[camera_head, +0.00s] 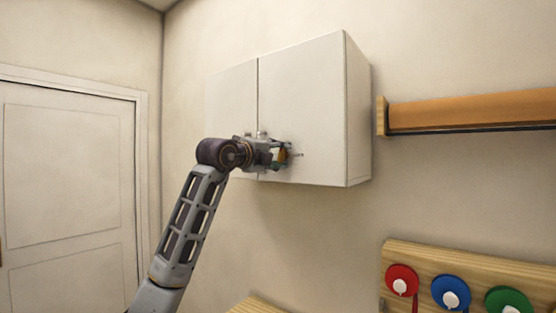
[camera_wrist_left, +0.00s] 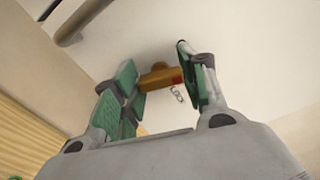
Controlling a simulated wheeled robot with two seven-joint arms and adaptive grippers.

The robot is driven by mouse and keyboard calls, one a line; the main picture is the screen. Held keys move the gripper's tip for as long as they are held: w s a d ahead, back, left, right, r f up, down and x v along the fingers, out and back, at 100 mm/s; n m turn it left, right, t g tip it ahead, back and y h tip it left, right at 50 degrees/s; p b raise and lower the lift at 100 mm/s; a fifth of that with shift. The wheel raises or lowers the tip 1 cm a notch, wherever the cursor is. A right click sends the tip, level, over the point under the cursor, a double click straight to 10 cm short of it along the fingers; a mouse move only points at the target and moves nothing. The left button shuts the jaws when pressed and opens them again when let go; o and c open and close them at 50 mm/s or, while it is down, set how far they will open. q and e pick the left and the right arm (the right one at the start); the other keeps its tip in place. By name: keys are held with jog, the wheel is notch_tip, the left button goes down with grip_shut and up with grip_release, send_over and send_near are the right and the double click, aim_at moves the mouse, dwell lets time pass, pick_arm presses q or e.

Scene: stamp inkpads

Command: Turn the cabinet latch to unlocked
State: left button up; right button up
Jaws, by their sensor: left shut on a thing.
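The white wall cabinet (camera_head: 303,95) has two doors and hangs in the middle of the head view. My left gripper (camera_head: 284,154) is at the lower part of its right door, close to the seam. In the left wrist view the small brown-orange latch (camera_wrist_left: 158,78) sits on the pale door between the green finger pads, and the gripper is shut on it. A red mark and small lettering show beside the latch's right end; I cannot read the lettering surely. In the head view the gripper mostly hides the latch. My right gripper is out of view.
A wooden board (camera_head: 390,262) with red, blue and green round pieces is at the lower right. A door (camera_head: 68,190) is at left. In the wrist view a dark bar (camera_wrist_left: 84,20) is near the upper left.

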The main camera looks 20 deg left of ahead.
pick_arm(q)
jog(key=shift+f+n+b, duration=0.15)
jog(key=shift+n+b, duration=0.15)
jog(key=shift+n, duration=1.2)
jog(key=o, duration=1)
jog(key=shift+a, duration=0.1)
jog(key=shift+v, duration=5.95)
